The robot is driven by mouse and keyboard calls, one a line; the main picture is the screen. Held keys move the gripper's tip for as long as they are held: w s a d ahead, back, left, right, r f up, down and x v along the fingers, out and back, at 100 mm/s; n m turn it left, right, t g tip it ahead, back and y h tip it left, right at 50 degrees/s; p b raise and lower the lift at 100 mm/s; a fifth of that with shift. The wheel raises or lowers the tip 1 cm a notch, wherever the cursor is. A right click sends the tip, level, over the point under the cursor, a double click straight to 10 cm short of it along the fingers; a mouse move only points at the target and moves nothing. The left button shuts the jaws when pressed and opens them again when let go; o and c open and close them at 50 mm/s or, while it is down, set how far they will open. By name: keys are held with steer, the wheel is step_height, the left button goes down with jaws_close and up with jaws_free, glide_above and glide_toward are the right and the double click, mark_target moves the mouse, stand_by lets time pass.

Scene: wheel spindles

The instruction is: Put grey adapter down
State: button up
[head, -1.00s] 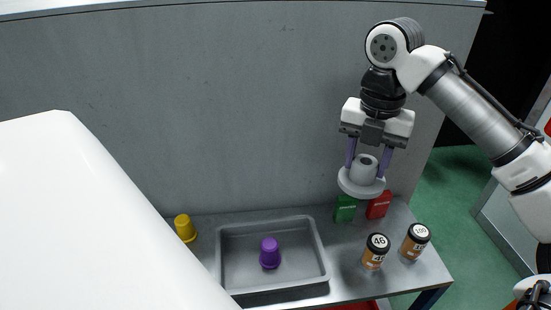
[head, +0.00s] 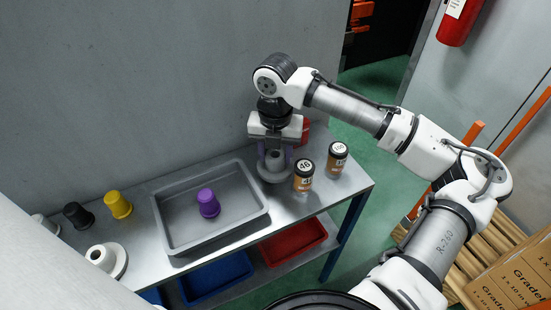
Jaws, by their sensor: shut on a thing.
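The grey adapter (head: 274,176), a short tube on a wide round flange, is upright between the two purple fingers of my gripper (head: 275,160). My gripper is shut on its tube from above. The adapter is low over the right part of the metal table (head: 334,193), between the grey tray and the jar marked 46. I cannot tell whether its flange touches the tabletop. A similar pale flanged adapter (head: 107,260) sits at the table's left front.
The grey tray (head: 182,247) holds a purple cup-shaped piece (head: 208,203). Jars marked 46 (head: 303,177) and 100 (head: 337,160) stand close right of the held adapter. A red box (head: 304,131) is behind. Yellow (head: 118,205) and black (head: 77,215) pieces stand left. Bins (head: 292,243) are below.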

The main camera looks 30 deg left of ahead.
mark_target(276, 162)
steer(key=shift+f, duration=1.65)
steer(key=shift+f, duration=0.1)
steer(key=o, duration=1.1)
steer(key=shift+c, duration=0.2)
